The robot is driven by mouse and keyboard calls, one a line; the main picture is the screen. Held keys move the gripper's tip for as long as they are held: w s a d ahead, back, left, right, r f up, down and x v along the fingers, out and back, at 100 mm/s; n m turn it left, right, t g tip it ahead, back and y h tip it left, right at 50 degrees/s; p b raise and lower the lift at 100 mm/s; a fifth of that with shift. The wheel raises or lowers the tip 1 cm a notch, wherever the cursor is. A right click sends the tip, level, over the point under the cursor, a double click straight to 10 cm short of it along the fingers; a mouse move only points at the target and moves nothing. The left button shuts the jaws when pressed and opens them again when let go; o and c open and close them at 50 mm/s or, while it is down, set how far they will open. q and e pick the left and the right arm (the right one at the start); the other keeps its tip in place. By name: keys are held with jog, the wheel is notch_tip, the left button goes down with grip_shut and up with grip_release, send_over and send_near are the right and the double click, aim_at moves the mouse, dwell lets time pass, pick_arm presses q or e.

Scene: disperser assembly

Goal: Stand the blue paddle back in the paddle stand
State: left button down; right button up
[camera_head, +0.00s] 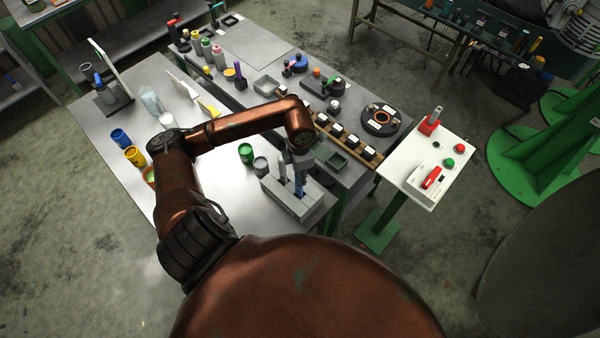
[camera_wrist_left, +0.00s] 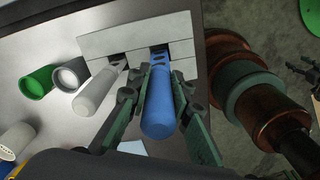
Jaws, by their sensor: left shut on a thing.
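The paddle stand (camera_head: 287,203) is a pale grey block on the near right of the grey table. In the left wrist view the stand (camera_wrist_left: 135,35) has dark slots along its face. My left gripper (camera_head: 300,172) is over the stand, shut on the blue paddle (camera_head: 299,190). In the left wrist view the two fingers sit on either side of the paddle's blue handle (camera_wrist_left: 158,108), and its far end is at the right slot. How deep it sits is hidden. A white paddle (camera_wrist_left: 98,93) stands in the slot to the left.
A green cup (camera_head: 246,152) and a grey cup (camera_head: 261,165) stand close left of the stand. Blue (camera_head: 121,138) and yellow (camera_head: 135,156) cups are at the table's left. The table's front middle is clear.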

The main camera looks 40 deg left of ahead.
pick_arm(q)
jog(key=shift+f+b, duration=0.4)
jog(key=shift+f, duration=0.55)
jog(key=shift+f+b, duration=1)
jog(key=shift+f, duration=0.15)
jog(key=c, duration=1.7)
grip_release()
jog(key=shift+r, duration=0.15)
notch_tip(320, 180, up, 12)
jog(key=shift+f, duration=0.1)
